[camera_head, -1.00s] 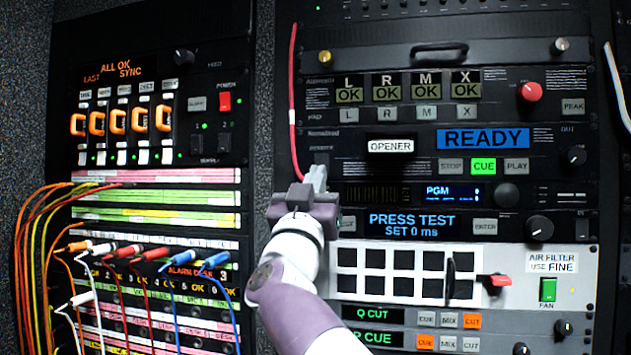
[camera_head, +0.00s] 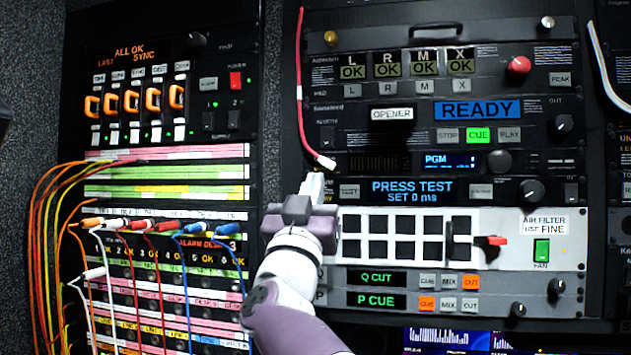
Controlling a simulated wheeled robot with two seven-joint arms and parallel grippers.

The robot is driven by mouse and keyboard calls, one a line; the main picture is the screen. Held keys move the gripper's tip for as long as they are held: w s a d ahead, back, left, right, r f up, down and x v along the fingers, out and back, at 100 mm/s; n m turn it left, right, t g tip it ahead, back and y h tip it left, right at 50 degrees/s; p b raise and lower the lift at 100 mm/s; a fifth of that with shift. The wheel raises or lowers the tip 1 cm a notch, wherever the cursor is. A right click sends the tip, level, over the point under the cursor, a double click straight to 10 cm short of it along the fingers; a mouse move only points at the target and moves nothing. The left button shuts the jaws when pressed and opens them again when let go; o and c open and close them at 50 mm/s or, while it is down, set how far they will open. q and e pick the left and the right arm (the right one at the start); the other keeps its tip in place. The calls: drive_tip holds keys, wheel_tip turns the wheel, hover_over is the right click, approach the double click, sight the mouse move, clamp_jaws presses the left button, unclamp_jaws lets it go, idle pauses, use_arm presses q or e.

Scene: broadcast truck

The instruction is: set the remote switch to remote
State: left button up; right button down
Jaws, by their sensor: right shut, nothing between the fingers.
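My right gripper (camera_head: 313,186) is in front of the left edge of the central rack, beside the PRESS TEST unit. Its fingers are closed and point up, with nothing visible between them. Above it, at the left end of the player unit with the OPENER label (camera_head: 391,114), is a small dark control under a faint label (camera_head: 328,134). This may be the remote switch; its lettering and position are too small to read. The gripper appears below it and apart from it. My left gripper is not in view.
A red cable (camera_head: 299,90) hangs down the rack edge and ends in a white plug (camera_head: 325,162) just above my right gripper. Coloured patch cables (camera_head: 45,220) fill the lower left. A red lever (camera_head: 497,241) sticks out of the air filter panel.

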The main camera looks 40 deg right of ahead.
drive_tip(key=w+a+f+n+t+y, duration=0.1)
drive_tip(key=w+a+f+n+y, duration=0.15)
drive_tip(key=f+y, duration=0.3)
drive_tip(key=w+a+f+n+t+y+b, duration=0.1)
drive_tip(key=w+a+f+n+y, duration=0.2)
drive_tip(key=f, duration=0.4)
drive_tip(key=w+a+f+n+t+y, duration=0.1)
drive_tip(key=w+a+f+n+y, duration=0.15)
drive_tip(key=f+y, duration=0.35)
drive_tip(key=w+a+f+g+y, duration=0.1)
drive_tip(key=a+f+g+y, duration=0.15)
drive_tip(key=f, duration=0.65)
drive_tip(key=a+f+g+y, duration=0.2)
drive_tip(key=f+g, duration=0.1)
drive_tip(key=f, duration=0.5)
drive_tip(key=s+a+f+n+g+y, duration=0.1)
drive_tip(key=s+a+f+g, duration=0.2)
drive_tip(key=f, duration=0.5)
drive_tip(key=s+a+f+g, duration=0.1)
drive_tip(key=s+f+g, duration=0.25)
drive_tip(key=f, duration=0.45)
drive_tip(key=s+a+f+n+g, duration=0.1)
drive_tip(key=s+f+g, duration=0.5)
drive_tip(key=s+f, duration=0.6)
drive_tip(key=s+a, duration=0.1)
drive_tip(key=s, duration=0.3)
drive_tip(key=shift+s+f, duration=0.2)
drive_tip(key=shift+f, duration=0.1)
